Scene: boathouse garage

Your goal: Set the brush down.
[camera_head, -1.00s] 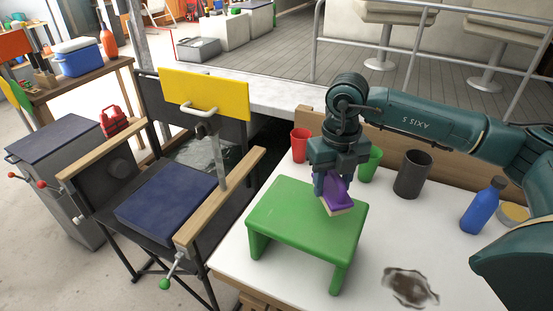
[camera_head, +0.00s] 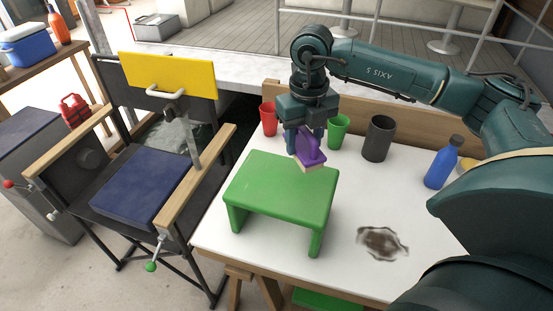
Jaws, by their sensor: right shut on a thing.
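The brush (camera_head: 309,148) has a purple body and a pale tan underside. My right gripper (camera_head: 305,135) is shut on its purple part. It holds the brush over the right back part of a small green stool (camera_head: 275,187) that stands on the white table (camera_head: 345,205). I cannot tell whether the brush's underside touches the stool top. My left gripper is not in view.
A red cup (camera_head: 268,118), a green cup (camera_head: 338,132), a dark grey cup (camera_head: 378,138) and a blue bottle (camera_head: 442,163) stand along the table's back. A dark stain (camera_head: 382,243) marks the table. A folding chair (camera_head: 135,190) stands to the left.

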